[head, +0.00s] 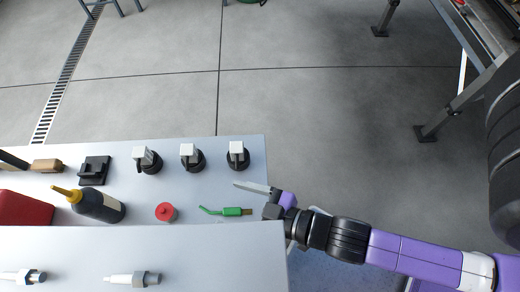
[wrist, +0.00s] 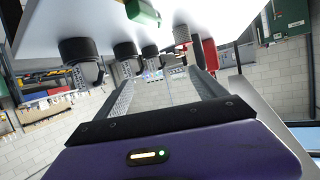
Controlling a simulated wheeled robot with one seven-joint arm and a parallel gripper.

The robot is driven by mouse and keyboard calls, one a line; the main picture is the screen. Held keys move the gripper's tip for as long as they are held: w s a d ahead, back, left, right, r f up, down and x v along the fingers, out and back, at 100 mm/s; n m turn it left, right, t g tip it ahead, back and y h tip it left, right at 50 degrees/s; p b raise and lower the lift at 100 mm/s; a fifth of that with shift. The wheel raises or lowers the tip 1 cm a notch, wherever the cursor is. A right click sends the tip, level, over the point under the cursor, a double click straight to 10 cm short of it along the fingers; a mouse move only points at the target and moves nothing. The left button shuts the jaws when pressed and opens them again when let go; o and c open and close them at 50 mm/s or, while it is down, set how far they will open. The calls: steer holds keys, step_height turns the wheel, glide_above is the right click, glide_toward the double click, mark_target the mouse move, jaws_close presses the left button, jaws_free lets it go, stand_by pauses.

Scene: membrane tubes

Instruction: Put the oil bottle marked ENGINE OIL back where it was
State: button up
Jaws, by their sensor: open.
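The oil bottle (head: 97,205) is black with a yellow nozzle. In the head view it is on the left part of the grey bench, its nozzle towards the left; it appears to lie on its side. A pale label shows near its right end, but I cannot read it. My gripper (head: 254,190) is at the bench's right edge, well to the right of the bottle. In the wrist view its two fingers (wrist: 165,78) are apart with nothing between them. I cannot make out the bottle surely in the wrist view.
The bench (head: 230,215) holds a green-handled tool (head: 232,211) close to my gripper, a small red-topped piece (head: 166,212), three black fittings with white tops (head: 193,160), a black block (head: 93,170) and a red container (head: 22,211). A nearer surface (head: 210,262) holds two metal-ended pieces.

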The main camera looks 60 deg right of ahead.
steer(key=s+d+r+m+h, duration=0.1)
steer(key=s+d+r+h, duration=0.1)
steer(key=s+d+r, duration=0.5)
steer(key=s+r, duration=0.2)
steer(key=s, duration=0.1)
steer(key=shift+t, duration=0.4)
steer(key=shift+r, duration=0.1)
